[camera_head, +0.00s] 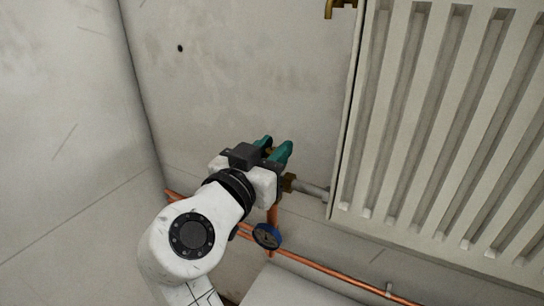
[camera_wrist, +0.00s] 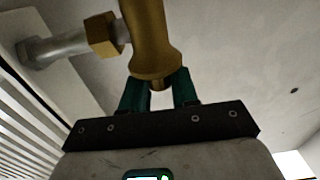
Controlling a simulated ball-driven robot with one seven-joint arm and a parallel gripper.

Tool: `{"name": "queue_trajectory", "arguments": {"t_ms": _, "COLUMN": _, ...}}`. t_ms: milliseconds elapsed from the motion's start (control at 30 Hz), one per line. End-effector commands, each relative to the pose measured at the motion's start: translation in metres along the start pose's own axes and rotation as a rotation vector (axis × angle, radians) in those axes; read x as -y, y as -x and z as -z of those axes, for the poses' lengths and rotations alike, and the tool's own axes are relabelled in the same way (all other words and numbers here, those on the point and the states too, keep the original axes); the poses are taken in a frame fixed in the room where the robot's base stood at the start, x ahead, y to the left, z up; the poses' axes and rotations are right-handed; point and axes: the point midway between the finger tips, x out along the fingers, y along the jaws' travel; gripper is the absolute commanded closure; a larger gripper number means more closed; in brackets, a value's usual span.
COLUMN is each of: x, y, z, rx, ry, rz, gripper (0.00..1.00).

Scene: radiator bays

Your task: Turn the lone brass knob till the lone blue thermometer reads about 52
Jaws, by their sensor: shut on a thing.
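My gripper (camera_head: 273,148) is at the brass valve beside the radiator's lower left corner, its teal fingers closed on the brass knob. In the head view the fingers and wrist mostly hide the knob. The wrist view shows the flared brass knob (camera_wrist: 150,50) between and beyond the fingertips (camera_wrist: 159,88). The blue thermometer (camera_head: 267,236) is a round dial with a blue rim and dark face on the copper pipe below my gripper. Its face is visible, but the reading is too small to make out.
A white ribbed radiator (camera_head: 405,120) fills the right side. A grey pipe (camera_head: 310,189) joins it to the valve's brass nut (camera_head: 289,183). Copper pipes (camera_head: 335,275) run low along the wall. Another brass fitting (camera_head: 341,5) is at the top. The wall left of the radiator is clear.

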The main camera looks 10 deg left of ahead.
Motion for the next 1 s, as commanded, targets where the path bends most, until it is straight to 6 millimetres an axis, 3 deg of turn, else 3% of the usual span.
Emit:
{"name": "queue_trajectory", "arguments": {"t_ms": 433, "x": 0.0, "y": -0.0003, "z": -0.0011, "rx": 0.003, "ry": 0.001, "rz": -0.009, "gripper": 1.0}}
{"name": "queue_trajectory", "arguments": {"t_ms": 467, "x": 0.0, "y": -0.0003, "z": -0.0011, "rx": 0.003, "ry": 0.001, "rz": -0.009, "gripper": 0.69}}
{"name": "queue_trajectory", "arguments": {"t_ms": 633, "x": 0.0, "y": -0.0002, "z": -0.0008, "rx": 0.002, "ry": 0.001, "rz": -0.008, "gripper": 0.53}}
{"name": "queue_trajectory", "arguments": {"t_ms": 1000, "x": 0.0009, "y": 0.0083, "z": 0.0002, "rx": 0.001, "ry": 0.001, "rz": -0.006, "gripper": 0.53}}
